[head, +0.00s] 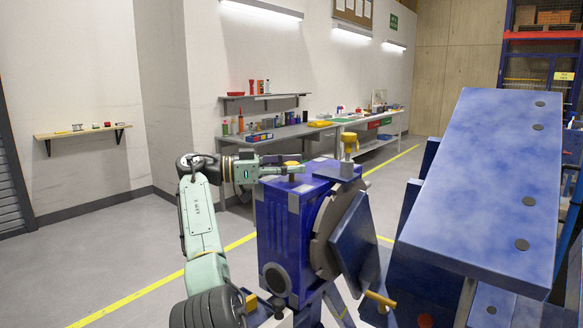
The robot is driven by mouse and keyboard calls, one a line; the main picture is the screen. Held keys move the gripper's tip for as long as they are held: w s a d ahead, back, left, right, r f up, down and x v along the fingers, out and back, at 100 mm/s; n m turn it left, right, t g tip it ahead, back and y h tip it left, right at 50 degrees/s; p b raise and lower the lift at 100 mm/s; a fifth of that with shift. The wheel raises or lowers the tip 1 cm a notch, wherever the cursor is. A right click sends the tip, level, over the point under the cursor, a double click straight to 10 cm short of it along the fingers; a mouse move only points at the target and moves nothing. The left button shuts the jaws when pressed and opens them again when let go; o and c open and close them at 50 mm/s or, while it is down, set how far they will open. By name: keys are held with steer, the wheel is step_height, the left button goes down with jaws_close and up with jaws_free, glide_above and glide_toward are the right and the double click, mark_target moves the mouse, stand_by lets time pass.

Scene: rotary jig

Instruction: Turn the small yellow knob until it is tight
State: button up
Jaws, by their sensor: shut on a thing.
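The small yellow knob (292,163) is on top of the blue jig housing (285,225), at its left. My gripper (293,170) reaches in from the left, level, and is shut on the knob. The fingers hide most of the knob; its yellow top shows above them. I cannot tell how tight the knob is. A larger yellow knob (349,141) stands upright on a grey block at the right of the housing's top, apart from my gripper.
A tilted blue plate (490,170) stands large at the right. A grey disc and a smaller blue plate (355,240) are on the housing's right face. A yellow handle (380,299) sticks out low. Workbenches (300,131) line the wall behind; floor at the left is clear.

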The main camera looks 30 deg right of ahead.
steer(key=shift+r, duration=0.15)
steer(key=o, duration=1.1)
steer(key=shift+o, duration=0.2)
steer(key=shift+f+n+t+h, duration=0.25)
steer(key=shift+n+t, duration=0.25)
steer(key=shift+t, duration=0.3)
steer(key=shift+n+t+h+b, duration=0.45)
steer(key=shift+n+t+b, duration=0.55)
steer(key=shift+t, duration=0.7)
steer(key=n+t+b, duration=0.1)
steer(key=n+t, duration=0.1)
steer(key=t, duration=0.1)
steer(key=n+t+b, duration=0.1)
steer(key=n+t, duration=0.1)
steer(key=t, duration=0.1)
steer(key=shift+s+d+y, duration=0.15)
steer(key=shift+y, duration=0.15)
steer(key=n+t+y, duration=0.1)
steer(key=n+t, duration=0.1)
steer(key=t, duration=0.1)
steer(key=shift+r, duration=0.15)
steer(key=n+t, duration=0.1)
steer(key=n+t+y+p, duration=0.1)
steer(key=shift+r+t, duration=0.3)
steer(key=n+t+y+p, duration=0.1)
steer(key=t+p, duration=0.1)
steer(key=p, duration=0.1)
steer(key=shift+n+y, duration=0.3)
steer(key=shift+y, duration=0.1)
